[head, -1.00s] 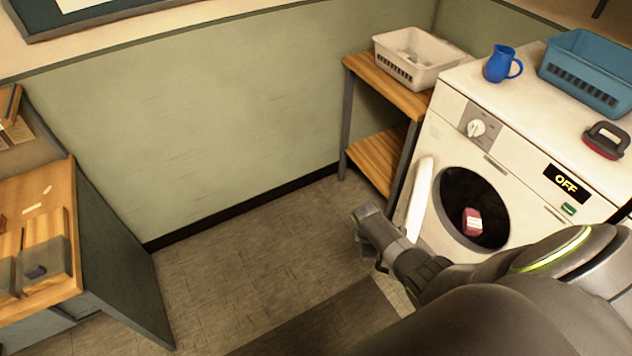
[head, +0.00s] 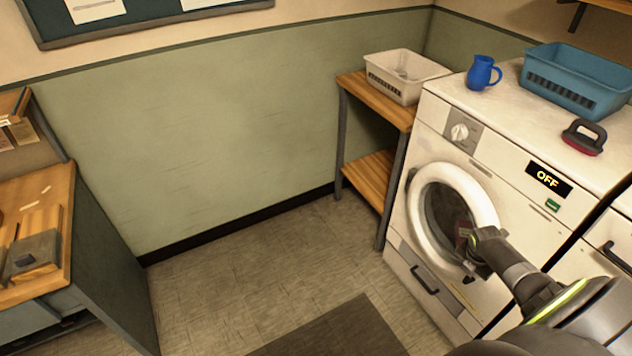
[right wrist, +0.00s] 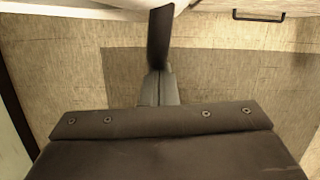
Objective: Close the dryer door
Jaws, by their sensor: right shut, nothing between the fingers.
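The dryer (head: 510,205) is a white front-loading machine with a display reading OFF. Its round door (head: 421,222), a white ring with dark glass, now covers the opening and looks flush or nearly flush with the front. Whether it is latched cannot be told. My right gripper (head: 468,258) is shut and empty, at the right part of the door, hiding some of its rim and glass. In the right wrist view the shut fingers (right wrist: 159,45) reach up to a white surface at the top edge. My left gripper is not in view.
On the dryer top are a blue jug (head: 483,72), a blue basket (head: 575,82) and a dark-handled brush (head: 583,137). A wooden shelf stand (head: 372,181) with a white basket (head: 402,74) stands left of it. A dark mat (head: 335,330) lies on clear floor.

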